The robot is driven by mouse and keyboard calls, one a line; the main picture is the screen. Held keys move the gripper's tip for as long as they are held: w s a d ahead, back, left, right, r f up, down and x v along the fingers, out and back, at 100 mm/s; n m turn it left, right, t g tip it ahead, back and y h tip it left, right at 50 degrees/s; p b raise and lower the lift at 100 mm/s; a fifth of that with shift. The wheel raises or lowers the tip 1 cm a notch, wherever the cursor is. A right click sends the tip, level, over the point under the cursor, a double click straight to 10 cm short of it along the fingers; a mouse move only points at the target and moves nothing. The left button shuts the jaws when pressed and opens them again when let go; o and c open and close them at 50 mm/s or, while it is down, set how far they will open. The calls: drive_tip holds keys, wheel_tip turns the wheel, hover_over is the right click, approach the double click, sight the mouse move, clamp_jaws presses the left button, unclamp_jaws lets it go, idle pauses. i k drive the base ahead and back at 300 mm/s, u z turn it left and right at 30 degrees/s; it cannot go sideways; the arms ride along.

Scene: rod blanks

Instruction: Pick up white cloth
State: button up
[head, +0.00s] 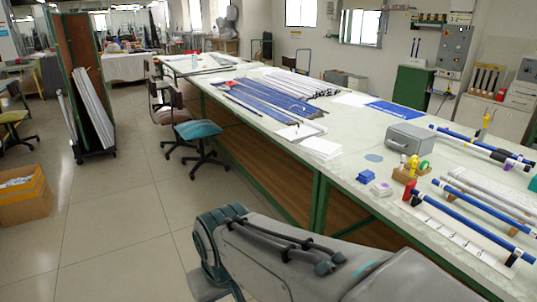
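A flat white folded stack (321,149), which looks like cloth or paper, lies near the front edge of the long pale worktable (345,170). A thinner white sheet (299,132) lies just behind it. A small white and purple folded piece (381,189) lies further right, beside a blue block. I cannot tell for sure which of these is the white cloth. My grey arm links fill the lower middle, apart from these things. My gripper does not show.
Blue rods (470,150), a grey box (409,138) and a wooden holder (405,174) stand on the table's right part. Blue strips (270,97) lie further back. A teal chair (198,130) stands at the table's left side. The tiled floor at left is open, with a cardboard box (24,202).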

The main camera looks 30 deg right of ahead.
sight(380, 190)
drive_tip(key=z, duration=0.25)
drive_tip(key=i, duration=1.55)
drive_tip(key=z, duration=1.35)
drive_tip(key=i, duration=0.95)
drive_tip(key=z, duration=1.35)
drive_tip(key=i, duration=0.5)
drive_tip(key=z, duration=0.25)
